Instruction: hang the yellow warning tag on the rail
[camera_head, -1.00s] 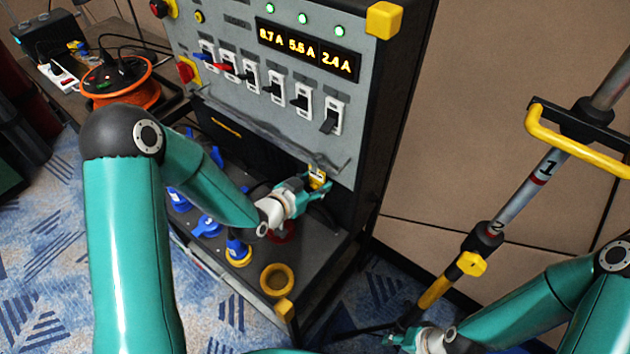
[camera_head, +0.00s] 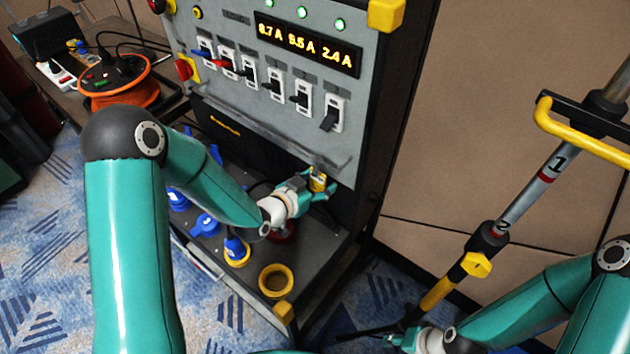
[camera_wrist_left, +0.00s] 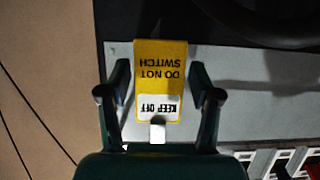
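The yellow warning tag (camera_head: 318,180) is at the right end of the grey rail (camera_head: 255,133) on the front of the switch cabinet. In the left wrist view the tag (camera_wrist_left: 161,70) appears upside down, reading "KEEP OFF" and "DO NOT SWITCH", with a pale clip at its white end. My left gripper (camera_head: 322,188) is around the tag, one finger on each side, with small gaps to both edges. It looks open. The clip's contact with the rail is hidden. My right gripper (camera_head: 403,340) is low by the pole's foot; its fingers are too small to judge.
Above the rail are several switches (camera_head: 275,85) and a lit current display (camera_head: 305,45). Below are blue sockets (camera_head: 205,224) and a yellow ring (camera_head: 276,280). A pole with a yellow handle (camera_head: 580,140) stands right. An orange cable reel (camera_head: 120,92) is at left.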

